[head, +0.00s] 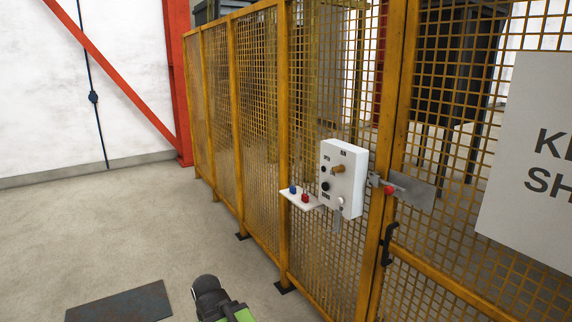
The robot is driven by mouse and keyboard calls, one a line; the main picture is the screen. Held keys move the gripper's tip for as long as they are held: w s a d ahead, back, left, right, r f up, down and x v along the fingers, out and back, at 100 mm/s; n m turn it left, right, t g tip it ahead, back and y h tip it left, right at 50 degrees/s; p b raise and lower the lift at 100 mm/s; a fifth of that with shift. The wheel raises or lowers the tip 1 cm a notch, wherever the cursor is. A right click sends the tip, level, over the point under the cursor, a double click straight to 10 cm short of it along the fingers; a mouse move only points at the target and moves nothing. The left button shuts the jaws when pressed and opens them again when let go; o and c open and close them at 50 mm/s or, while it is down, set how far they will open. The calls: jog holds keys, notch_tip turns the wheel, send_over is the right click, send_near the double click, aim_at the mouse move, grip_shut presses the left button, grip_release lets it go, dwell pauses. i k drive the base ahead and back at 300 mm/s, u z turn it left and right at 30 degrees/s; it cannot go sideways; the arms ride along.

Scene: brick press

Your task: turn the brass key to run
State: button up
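In the head view, a white control box (348,188) is mounted on the yellow mesh fence. The brass key (338,169) sticks out of its upper front face. Small dark lettering stands around the key, too small to read surely, so I cannot tell which position the key is in. Two black round controls (325,186) sit below and left of the key. A green and black part of my arm shows at the bottom edge. My gripper itself is not in view.
A small white shelf (297,201) left of the box carries a blue and a red padlock. A red-knobbed latch (389,189) and black gate handle (388,245) are to its right. A white sign (530,150) hangs far right. A dark plate (118,302) lies on otherwise open floor.

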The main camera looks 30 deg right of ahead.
aim_at(341, 169)
jog(key=u, duration=0.45)
jog(key=i, duration=1.15)
